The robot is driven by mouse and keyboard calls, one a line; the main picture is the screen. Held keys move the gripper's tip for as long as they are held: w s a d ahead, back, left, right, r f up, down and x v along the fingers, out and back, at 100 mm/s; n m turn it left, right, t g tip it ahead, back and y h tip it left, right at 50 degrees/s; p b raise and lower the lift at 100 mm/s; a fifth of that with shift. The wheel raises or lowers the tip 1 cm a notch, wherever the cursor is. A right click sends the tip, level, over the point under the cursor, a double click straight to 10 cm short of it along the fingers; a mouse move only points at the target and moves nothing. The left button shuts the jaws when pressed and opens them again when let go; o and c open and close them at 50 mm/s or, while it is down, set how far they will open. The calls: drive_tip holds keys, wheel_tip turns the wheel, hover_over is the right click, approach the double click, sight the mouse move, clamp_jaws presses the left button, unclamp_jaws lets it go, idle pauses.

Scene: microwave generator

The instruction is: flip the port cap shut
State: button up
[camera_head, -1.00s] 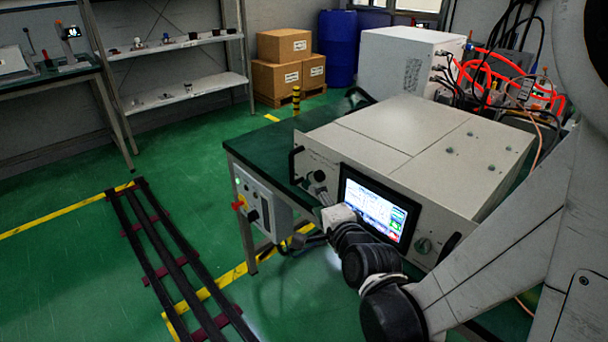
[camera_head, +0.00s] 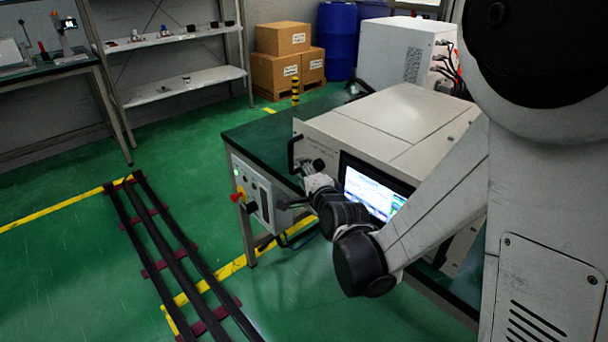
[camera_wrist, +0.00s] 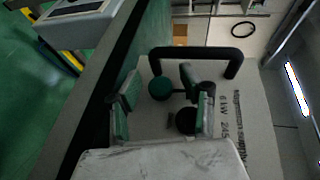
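The generator (camera_head: 390,125) is a pale box with a lit screen, standing on the green-topped table. In the wrist view, its front panel (camera_wrist: 225,85) shows a round green piece (camera_wrist: 160,88) and a round dark piece (camera_wrist: 187,121) close together. I cannot tell for sure which belongs to the port cap. My gripper (camera_wrist: 160,80) is open, with green-padded fingers apart in front of the panel. The green piece appears between the fingers, and the dark piece is partly behind the right finger. Contact cannot be told. In the head view, my gripper (camera_head: 311,170) is small and near the panel's left end.
A black handle (camera_wrist: 195,52) stands out from the panel beyond the fingertips. A grey control box (camera_head: 262,200) with a red knob hangs on the table's (camera_head: 270,135) side below my wrist. The floor left of the table is open, except for dark rails (camera_head: 165,245).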

clamp_jaws()
drive_tip(key=shift+r, duration=0.1)
drive_tip(key=g+p, duration=0.1)
drive_tip(key=g+h+p, duration=0.1)
drive_tip(key=n+g+p, duration=0.1)
drive_tip(key=p, duration=0.1)
drive_tip(key=shift+s+d+r, duration=0.2)
drive_tip(key=shift+s+d, duration=0.1)
drive_tip(key=shift+s, duration=0.1)
drive_tip(key=g+h+p, duration=0.1)
drive_tip(key=n+g+h+p, duration=0.1)
drive_tip(key=s+g+h+p, duration=0.1)
drive_tip(key=g, duration=0.1)
drive_tip(key=shift+d+r+p, duration=0.25)
drive_tip(key=shift+d+p, duration=0.15)
drive_tip(key=g+h, duration=0.1)
drive_tip(key=n+g+h, duration=0.1)
drive_tip(key=g+h+p, duration=0.1)
drive_tip(key=shift+s+d+r+g, duration=0.2)
drive_tip(key=shift+d+r+g, duration=0.1)
drive_tip(key=shift+r, duration=0.1)
drive_tip(key=shift+s+d+r+n+g+h, duration=0.1)
drive_tip(key=shift+r+n+g+h, duration=0.15)
drive_tip(key=shift+g+h, duration=0.4)
drive_tip(key=shift+s+r+n+g+h, duration=0.1)
drive_tip(key=shift+r+n+g+h, duration=0.15)
drive_tip(key=shift+g+h, duration=0.35)
